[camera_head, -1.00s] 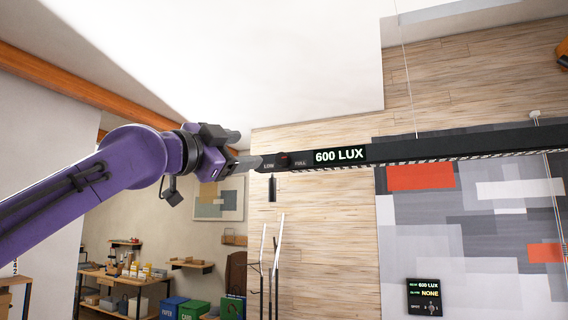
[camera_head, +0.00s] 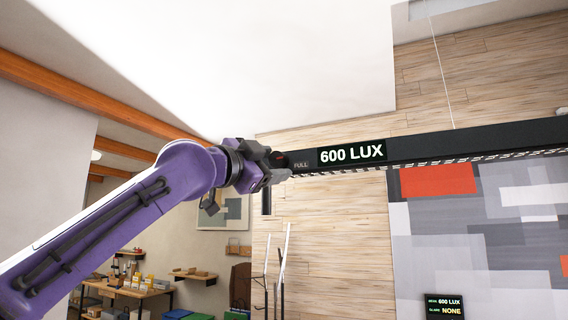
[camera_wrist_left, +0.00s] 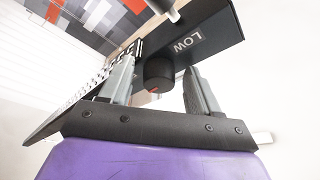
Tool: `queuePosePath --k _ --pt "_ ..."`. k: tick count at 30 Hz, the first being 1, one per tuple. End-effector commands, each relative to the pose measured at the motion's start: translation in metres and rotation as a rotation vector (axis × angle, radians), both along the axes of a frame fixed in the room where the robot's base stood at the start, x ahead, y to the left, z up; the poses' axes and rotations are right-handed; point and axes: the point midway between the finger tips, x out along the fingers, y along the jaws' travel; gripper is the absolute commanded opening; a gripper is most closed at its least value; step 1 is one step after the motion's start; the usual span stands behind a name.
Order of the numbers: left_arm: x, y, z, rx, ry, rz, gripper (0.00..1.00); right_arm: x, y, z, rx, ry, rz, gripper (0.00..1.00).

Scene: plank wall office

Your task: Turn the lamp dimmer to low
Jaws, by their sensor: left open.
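The lamp is a long black hanging bar (camera_head: 450,144), with a lit "600 LUX" display (camera_head: 351,154) near its left end. A "FULL" label (camera_head: 301,165) shows beside the display. The "LOW" label (camera_wrist_left: 187,45) shows in the left wrist view and is hidden behind my gripper in the head view. The dimmer is a round black knob (camera_wrist_left: 158,73) with a red mark on its lower edge. My left gripper (camera_head: 279,171) is at the bar's left end. In the left wrist view its open fingers stand on either side of the knob, with gaps visible. My right gripper is not in view.
A thin cable (camera_head: 441,72) rises from the bar. A small wall panel (camera_head: 444,306) reads 600 LUX and NONE at lower right. Thin upright rods (camera_head: 283,262) stand below the bar. A workbench (camera_head: 130,288) is far off at lower left.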

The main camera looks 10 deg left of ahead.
Motion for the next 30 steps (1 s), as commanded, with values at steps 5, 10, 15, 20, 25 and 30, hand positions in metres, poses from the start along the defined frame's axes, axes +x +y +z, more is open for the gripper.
queuePosePath --k 5,10,15,20,25,30 --pt "0.0031 -0.0046 0.0001 0.001 0.002 -0.003 0.64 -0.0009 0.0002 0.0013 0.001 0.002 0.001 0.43" --pt "0.0039 -0.0071 -0.0005 0.001 0.003 -0.008 0.48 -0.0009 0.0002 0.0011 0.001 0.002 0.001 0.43" --pt "0.0038 -0.0064 -0.0006 0.001 0.003 -0.006 0.08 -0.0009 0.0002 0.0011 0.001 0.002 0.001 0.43" --pt "0.0033 -0.0050 -0.0005 -0.002 0.003 -0.005 0.08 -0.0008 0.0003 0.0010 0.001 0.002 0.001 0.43" --pt "0.0026 -0.0047 -0.0006 -0.033 0.009 -0.002 0.08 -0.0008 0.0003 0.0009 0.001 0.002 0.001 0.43" --pt "0.0024 -0.0050 -0.0012 -0.114 0.025 0.002 0.08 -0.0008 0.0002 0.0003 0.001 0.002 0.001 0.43"
